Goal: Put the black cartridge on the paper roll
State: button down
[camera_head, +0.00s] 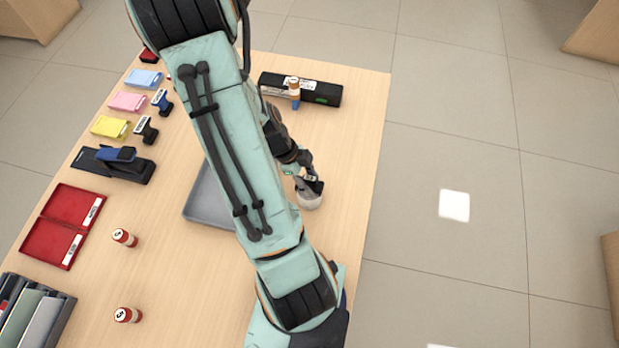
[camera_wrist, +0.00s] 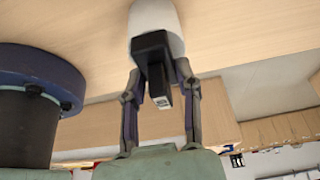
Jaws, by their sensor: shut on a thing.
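My gripper (camera_head: 309,181) is shut on the black cartridge (camera_wrist: 153,60), which hangs between the two fingers (camera_wrist: 158,78) in the wrist view. The white paper roll (camera_head: 309,201) stands on the counter toward its right edge, right at my gripper. In the wrist view the paper roll (camera_wrist: 154,15) shows just beyond the cartridge, which overlaps it. In the head view the cartridge (camera_head: 314,186) is a small dark shape over the roll's top. I cannot tell whether cartridge and roll touch.
A grey tray (camera_head: 200,207) lies partly under my arm.

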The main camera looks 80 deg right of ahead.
jog(key=c, duration=0.8)
grip_release()
jog(key=shift+r, duration=0.1)
